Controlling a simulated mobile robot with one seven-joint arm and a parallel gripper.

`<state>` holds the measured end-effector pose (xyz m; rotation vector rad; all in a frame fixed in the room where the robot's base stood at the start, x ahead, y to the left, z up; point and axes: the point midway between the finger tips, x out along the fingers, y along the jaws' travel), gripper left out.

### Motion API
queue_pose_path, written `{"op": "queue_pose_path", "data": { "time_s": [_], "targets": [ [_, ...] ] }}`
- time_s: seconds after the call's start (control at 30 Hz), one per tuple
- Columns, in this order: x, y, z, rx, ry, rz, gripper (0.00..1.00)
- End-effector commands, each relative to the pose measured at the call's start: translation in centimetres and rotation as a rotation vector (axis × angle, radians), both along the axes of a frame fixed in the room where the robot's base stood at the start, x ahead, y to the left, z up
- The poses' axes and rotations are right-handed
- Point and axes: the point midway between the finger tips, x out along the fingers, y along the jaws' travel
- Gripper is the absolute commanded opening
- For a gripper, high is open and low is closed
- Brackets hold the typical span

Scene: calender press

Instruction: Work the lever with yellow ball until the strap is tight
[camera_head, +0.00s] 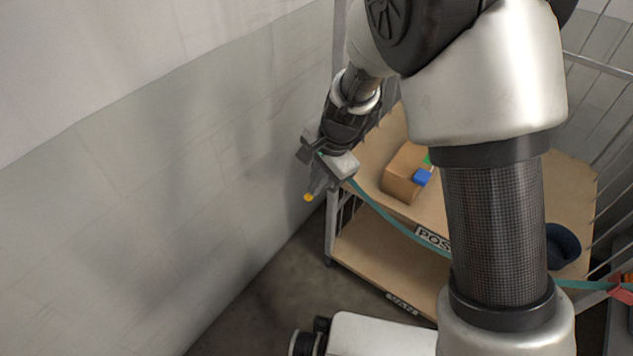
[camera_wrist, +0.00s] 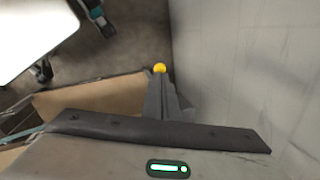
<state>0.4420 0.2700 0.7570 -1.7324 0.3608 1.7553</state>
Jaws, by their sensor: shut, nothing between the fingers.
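The yellow ball (camera_head: 308,198) shows just past the fingertips of my gripper (camera_head: 314,188), beside the left end of the wooden shelf. In the wrist view the ball (camera_wrist: 159,68) sits right at the tip of my gripper's fingers (camera_wrist: 162,90), which are together and hold nothing. I cannot tell whether they touch the ball. The lever's arm is hidden behind the gripper. The teal strap (camera_head: 385,215) runs from near my gripper, sags across the front of the shelf and passes behind my arm to the right edge. A bit of it shows in the wrist view (camera_wrist: 24,136).
A cardboard box (camera_head: 400,176) with a blue block (camera_head: 422,177) is on the shelf unit's top (camera_head: 365,160). A dark blue round item (camera_head: 563,246) is at right. A red part (camera_head: 622,294) meets the strap at the right edge. The wall (camera_head: 150,190) is close on the left.

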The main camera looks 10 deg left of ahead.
Motion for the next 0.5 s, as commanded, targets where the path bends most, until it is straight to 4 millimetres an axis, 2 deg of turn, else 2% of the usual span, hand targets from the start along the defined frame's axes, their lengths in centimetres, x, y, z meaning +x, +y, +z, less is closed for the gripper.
{"op": "queue_pose_path", "data": {
  "time_s": [0.27,0.5],
  "targets": [
    [-1.0,0.4,-0.7,-0.037,-0.085,0.007,0.00],
    [-2.2,0.8,-2.3,-0.110,-0.250,0.011,0.00]
  ]
}}
